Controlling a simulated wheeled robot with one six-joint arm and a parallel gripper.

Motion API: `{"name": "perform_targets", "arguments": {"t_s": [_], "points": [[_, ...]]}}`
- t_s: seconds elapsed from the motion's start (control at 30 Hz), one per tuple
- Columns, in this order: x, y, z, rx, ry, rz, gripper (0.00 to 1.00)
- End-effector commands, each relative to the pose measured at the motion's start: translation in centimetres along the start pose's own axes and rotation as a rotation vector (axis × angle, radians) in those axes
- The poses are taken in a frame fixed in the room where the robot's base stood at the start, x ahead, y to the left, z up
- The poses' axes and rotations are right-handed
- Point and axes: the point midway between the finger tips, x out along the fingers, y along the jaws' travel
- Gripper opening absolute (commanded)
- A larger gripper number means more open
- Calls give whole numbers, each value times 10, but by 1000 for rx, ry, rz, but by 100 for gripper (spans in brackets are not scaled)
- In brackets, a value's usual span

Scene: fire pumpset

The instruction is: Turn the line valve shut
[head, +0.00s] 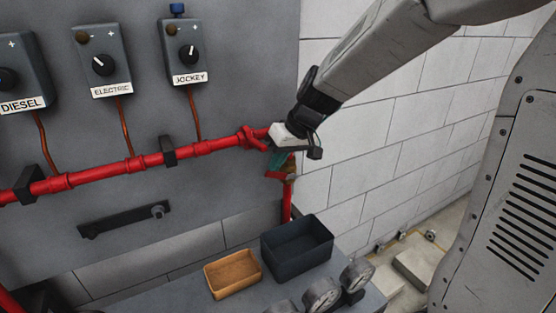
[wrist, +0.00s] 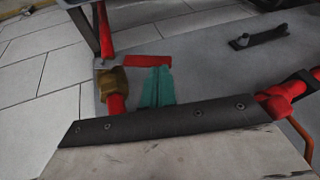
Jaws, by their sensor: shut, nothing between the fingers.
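The line valve has a brass body (head: 290,167) on the red pipe at the right end of the panel. Its red lever (head: 275,175) sticks out to the left of the body. In the wrist view the brass body (wrist: 115,84) is left of centre and the lever (wrist: 147,62) reaches right from it, across the pipe. My gripper (head: 276,163) has teal fingers, which are shut and empty. In the wrist view the fingertips (wrist: 158,71) are right at the lever; I cannot tell whether they touch it. My wrist hides part of the pipe bend.
Panel boxes labelled DIESEL (head: 22,75), ELECTRIC (head: 103,62) and JOCKEY (head: 189,52) are above the red pipe (head: 110,168). A black bin (head: 298,262), a tan tray (head: 232,273) and gauges (head: 320,294) are below. A white block wall (head: 410,110) is at the right.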

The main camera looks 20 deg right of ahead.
Motion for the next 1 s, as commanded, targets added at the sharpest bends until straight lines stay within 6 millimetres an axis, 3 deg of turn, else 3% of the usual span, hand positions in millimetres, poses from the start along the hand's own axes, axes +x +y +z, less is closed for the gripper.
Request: {"name": "perform_targets", "arguments": {"t_s": [0.47, 0.67, 1.0], "points": [[-6, 0, -3, -2, 2, 1, 0], [-38, 1, -15, -10, 3, 0, 0], [-96, -46, -15, -11, 1, -2, 0]]}}
